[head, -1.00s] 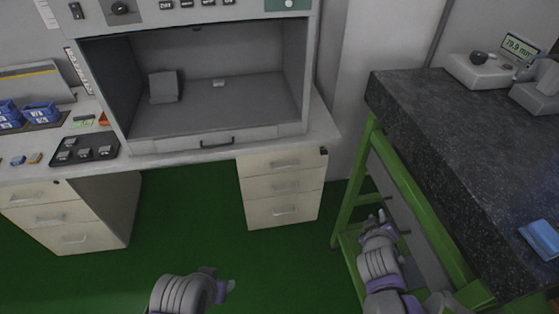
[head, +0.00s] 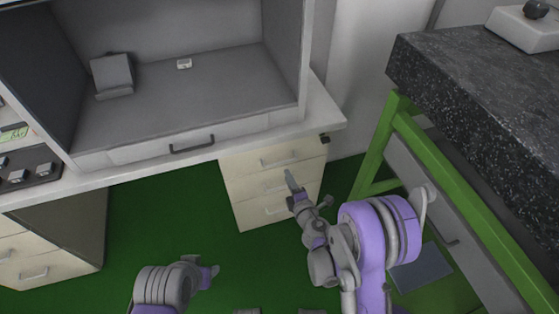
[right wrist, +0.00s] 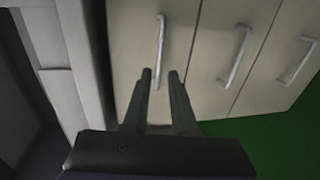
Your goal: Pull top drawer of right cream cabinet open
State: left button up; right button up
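The right cream cabinet (head: 238,190) stands under the workbench, its three drawers shut. Its top drawer (head: 245,163) has a grey bar handle (head: 277,162). My right gripper (head: 291,180) is in front of the cabinet and hides part of the middle drawer. In the right wrist view the cabinet is turned sideways, and the top drawer's handle (right wrist: 160,50) is beyond and between my right fingertips (right wrist: 160,74). These fingers are open and empty, apart from the handle. My left gripper (head: 208,275) is low in the head view, away from the cabinets; its fingers are not clear.
A white bench (head: 337,116) overhangs the cabinet. A green-framed table (head: 380,140) with a dark stone top (head: 480,110) stands close on the right. Another cream cabinet (head: 40,258) stands at the left. Green floor (head: 165,215) between the cabinets is clear.

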aim_at(281, 163)
jog(key=x, duration=0.8)
jog(key=shift+w+a, duration=0.15)
jog(key=shift+w, duration=0.2)
grip_shut()
dwell(0.9)
